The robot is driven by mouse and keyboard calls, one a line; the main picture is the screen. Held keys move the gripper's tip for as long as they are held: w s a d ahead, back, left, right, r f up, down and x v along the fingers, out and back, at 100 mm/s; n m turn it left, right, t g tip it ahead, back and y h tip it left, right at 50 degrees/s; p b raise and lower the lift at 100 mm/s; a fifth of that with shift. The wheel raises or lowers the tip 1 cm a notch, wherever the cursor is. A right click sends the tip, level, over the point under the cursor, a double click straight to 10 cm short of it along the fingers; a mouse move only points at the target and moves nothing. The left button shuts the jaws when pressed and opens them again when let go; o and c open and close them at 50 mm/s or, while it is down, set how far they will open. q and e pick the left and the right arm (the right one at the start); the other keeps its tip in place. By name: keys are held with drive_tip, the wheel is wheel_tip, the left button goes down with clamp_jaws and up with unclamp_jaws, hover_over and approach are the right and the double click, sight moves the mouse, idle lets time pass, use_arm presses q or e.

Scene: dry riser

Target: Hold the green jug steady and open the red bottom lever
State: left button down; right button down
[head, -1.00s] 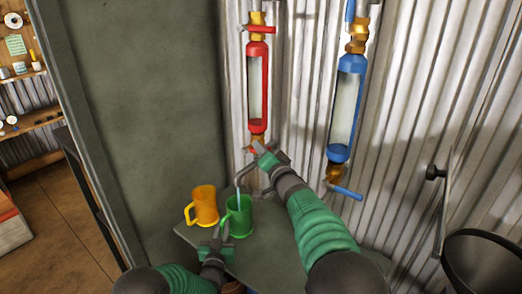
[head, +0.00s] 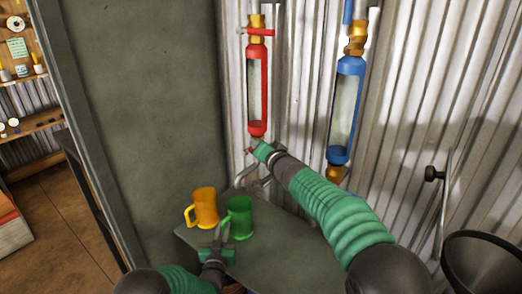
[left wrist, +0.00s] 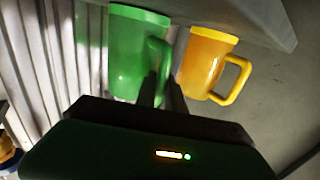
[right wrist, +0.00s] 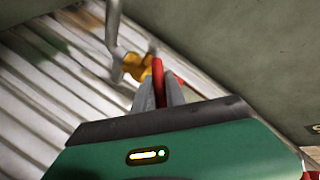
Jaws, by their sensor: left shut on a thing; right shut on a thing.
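The green jug (head: 240,218) stands upright on the grey shelf (head: 270,262). My left gripper (head: 224,236) is shut on its handle, which shows between the fingers in the left wrist view (left wrist: 158,62). My right gripper (head: 256,152) is at the foot of the red-framed tube (head: 257,95). In the right wrist view its fingers are shut on the red bottom lever (right wrist: 158,78), beside a brass valve (right wrist: 135,66). In the head view my gripper mostly hides this lever. A grey bent spout (head: 240,178) hangs above the green jug, and no stream shows from it.
An orange jug (head: 205,208) stands close left of the green one. A blue-framed tube (head: 346,110) is on the corrugated wall to the right, partly behind my right arm. A black bin (head: 485,262) is at lower right. A red top lever (head: 257,32) sits above the red tube.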

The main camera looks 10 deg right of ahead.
drive_tip(key=shift+a+g, duration=0.1)
drive_tip(key=shift+g, duration=0.2)
drive_tip(key=c, duration=1.4)
unclamp_jaws()
drive_tip(key=shift+w, duration=0.15)
drive_tip(key=shift+c, duration=0.2)
drive_tip(key=shift+o, duration=0.3)
drive_tip(key=shift+r, duration=0.1)
drive_tip(key=v, duration=1.2)
drive_tip(key=shift+a, duration=0.2)
